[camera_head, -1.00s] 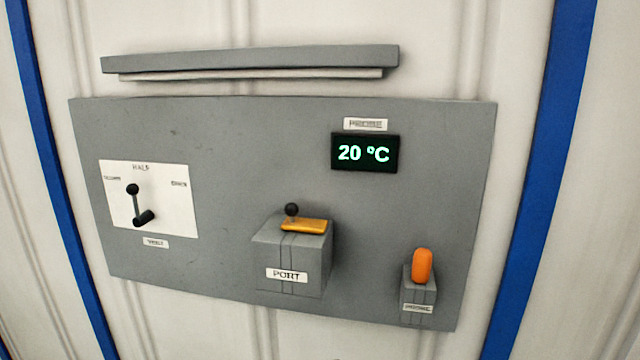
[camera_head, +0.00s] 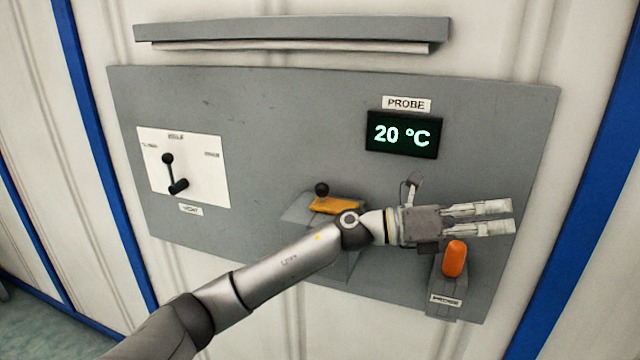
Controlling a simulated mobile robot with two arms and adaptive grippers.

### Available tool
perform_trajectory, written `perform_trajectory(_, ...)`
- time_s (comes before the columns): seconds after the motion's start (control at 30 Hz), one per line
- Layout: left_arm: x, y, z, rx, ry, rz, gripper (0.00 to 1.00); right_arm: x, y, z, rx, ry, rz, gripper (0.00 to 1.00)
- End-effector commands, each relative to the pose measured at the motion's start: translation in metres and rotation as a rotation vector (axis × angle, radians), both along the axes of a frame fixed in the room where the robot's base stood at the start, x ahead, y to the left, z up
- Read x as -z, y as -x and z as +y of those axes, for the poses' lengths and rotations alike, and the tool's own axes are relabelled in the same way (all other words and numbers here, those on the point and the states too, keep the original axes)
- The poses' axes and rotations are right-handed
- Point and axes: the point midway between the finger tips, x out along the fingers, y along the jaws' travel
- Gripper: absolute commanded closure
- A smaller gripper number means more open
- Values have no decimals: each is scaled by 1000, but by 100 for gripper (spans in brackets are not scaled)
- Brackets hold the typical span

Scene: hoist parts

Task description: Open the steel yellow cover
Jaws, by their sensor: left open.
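The yellow cover (camera_head: 337,206) lies flat on top of the grey port box (camera_head: 300,208), with a black ball knob (camera_head: 321,189) standing at its left end. The cover looks shut. My left arm crosses in front of the box and hides most of its front and its label. My left gripper (camera_head: 512,217) is open and empty, its two fingers pointing right. It is to the right of the cover, just above the orange probe handle in the picture. My right gripper is not in view.
The orange probe handle (camera_head: 455,258) stands in its grey holder (camera_head: 445,290) close below my left gripper. A display (camera_head: 403,134) reads 20 °C above. A lever on a white plate (camera_head: 205,170) is at left. A grey ledge (camera_head: 290,30) juts out above the panel.

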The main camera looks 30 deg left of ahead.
Motion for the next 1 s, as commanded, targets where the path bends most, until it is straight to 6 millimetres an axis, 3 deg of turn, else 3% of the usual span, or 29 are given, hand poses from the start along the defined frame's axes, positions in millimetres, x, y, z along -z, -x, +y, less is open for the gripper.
perform_trajectory(0.17, -3, -10, 31, 77, -416, -201, 50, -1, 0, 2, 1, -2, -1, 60)
perform_trajectory(0.27, -2, -16, 66, 108, -647, -267, 50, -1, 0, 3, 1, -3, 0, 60)
perform_trajectory(0.47, -15, -19, 171, 143, -1081, -290, 50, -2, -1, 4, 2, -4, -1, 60)
perform_trajectory(0.6, -36, -5, 253, 154, -1315, -222, 50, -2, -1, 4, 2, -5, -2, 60)
perform_trajectory(0.7, -50, 12, 302, 160, -1426, -155, 50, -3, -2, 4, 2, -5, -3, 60)
perform_trajectory(0.83, -62, 32, 341, 171, -1506, -84, 50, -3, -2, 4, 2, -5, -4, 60)
perform_trajectory(1.0, -63, 41, 357, 179, -1537, -49, 50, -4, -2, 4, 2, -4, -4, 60)
